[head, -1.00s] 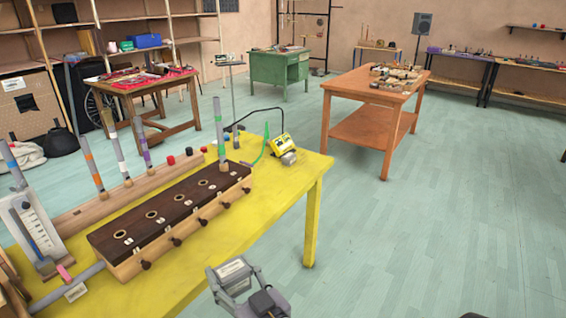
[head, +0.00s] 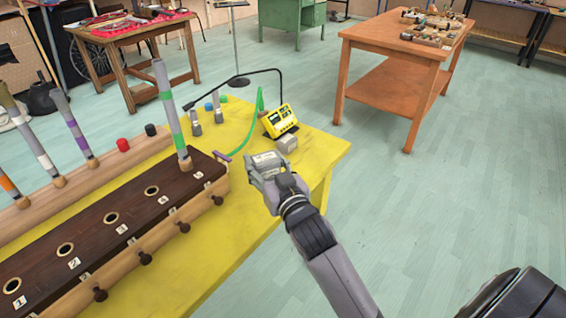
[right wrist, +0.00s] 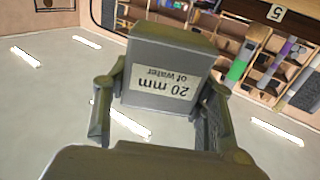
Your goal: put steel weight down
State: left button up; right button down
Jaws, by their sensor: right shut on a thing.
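The steel weight (head: 265,160) is a grey block with a white label. In the right wrist view the weight (right wrist: 168,50) shows the words "20 mm of water", upside down, between the two fingers. My right gripper (head: 264,172) is shut on it, in front of the right end of the yellow table (head: 240,240) in the head view. I cannot tell how far it is above the tabletop. My left gripper is not in view.
A small grey block (head: 287,143) and a yellow meter (head: 281,121) stand close behind the gripper. A dark-topped wooden chest (head: 130,222) with numbered holes and an upright green-banded tube (head: 170,110) is to the left. Bare yellow tabletop lies between.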

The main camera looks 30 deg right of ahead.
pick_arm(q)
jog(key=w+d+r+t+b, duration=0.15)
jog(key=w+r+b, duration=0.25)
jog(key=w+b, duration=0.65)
pick_arm(e)
jog(key=w+d+r+m+h, duration=0.1)
jog(key=w+d+r+h, duration=0.1)
jog(key=w+d+r, duration=0.3)
jog(key=w+d+m+g+h, duration=0.1)
jog(key=w+d, duration=0.2)
jog(key=d, duration=0.5)
jog(key=w+d+r+m+h, duration=0.2)
jog(key=w+d+r, duration=0.15)
jog(key=d, duration=0.25)
notch_tip(320, 180, down, 16)
jog(key=b, duration=0.3)
jog(key=shift+f+b, duration=0.1)
jog(key=shift+b, duration=0.2)
jog(key=shift+f+n+b, duration=0.3)
jog(key=shift+f+b, duration=0.2)
jog(key=shift+f, duration=1.6)
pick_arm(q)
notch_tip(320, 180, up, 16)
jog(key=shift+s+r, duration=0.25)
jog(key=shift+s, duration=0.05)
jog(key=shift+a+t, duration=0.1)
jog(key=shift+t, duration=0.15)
